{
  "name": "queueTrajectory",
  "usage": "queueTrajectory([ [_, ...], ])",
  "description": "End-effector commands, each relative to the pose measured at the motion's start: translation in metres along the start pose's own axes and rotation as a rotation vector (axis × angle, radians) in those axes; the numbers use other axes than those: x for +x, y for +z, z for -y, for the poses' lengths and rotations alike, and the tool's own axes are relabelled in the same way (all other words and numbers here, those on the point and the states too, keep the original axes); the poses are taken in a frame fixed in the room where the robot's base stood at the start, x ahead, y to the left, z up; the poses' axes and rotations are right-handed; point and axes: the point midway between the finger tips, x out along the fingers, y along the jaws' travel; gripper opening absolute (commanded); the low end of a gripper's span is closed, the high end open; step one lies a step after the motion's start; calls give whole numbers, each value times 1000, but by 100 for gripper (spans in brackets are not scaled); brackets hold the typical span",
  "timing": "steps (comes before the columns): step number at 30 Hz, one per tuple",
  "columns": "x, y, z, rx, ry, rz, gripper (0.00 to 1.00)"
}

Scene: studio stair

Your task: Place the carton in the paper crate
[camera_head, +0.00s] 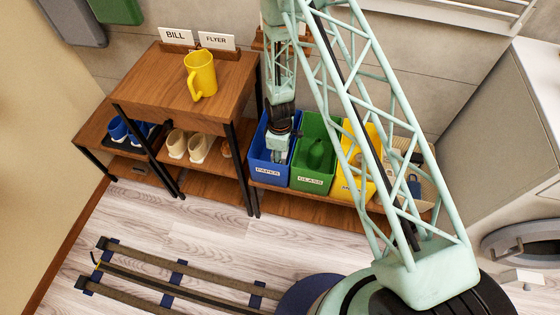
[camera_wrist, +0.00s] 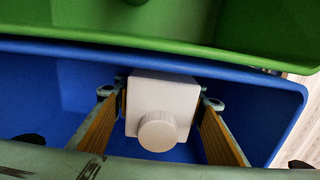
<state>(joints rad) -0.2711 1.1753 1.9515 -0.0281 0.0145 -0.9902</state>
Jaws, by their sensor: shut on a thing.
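The carton (camera_wrist: 162,97) is pale and boxy with a round cap facing the wrist camera. My gripper (camera_wrist: 161,105) is shut on it, with one finger on each side. In the wrist view the carton is within the walls of the blue paper crate (camera_wrist: 285,110); I cannot tell whether it touches the floor of the crate. In the head view the blue crate (camera_head: 262,172), labelled PAPER, stands on the low wooden shelf, and my gripper (camera_head: 279,156) reaches down into it. The carton is hardly visible there.
The green glass crate (camera_head: 313,182) with a green bottle stands directly right of the paper crate, then a yellow crate (camera_head: 351,186). A wooden table with a yellow mug (camera_head: 201,75) stands close on the left. Shoes (camera_head: 187,147) sit on the shelf below it.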

Motion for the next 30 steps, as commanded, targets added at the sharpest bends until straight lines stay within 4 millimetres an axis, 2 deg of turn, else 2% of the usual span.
queueTrajectory([
  [5,3,0,0,0,0,0,28],
  [6,3,0,0,0,0,0,38],
  [10,3,0,0,0,0,0,50],
  [23,1,0,0,0,0,0,50],
  [30,-12,0,0,1,0,0,50],
])
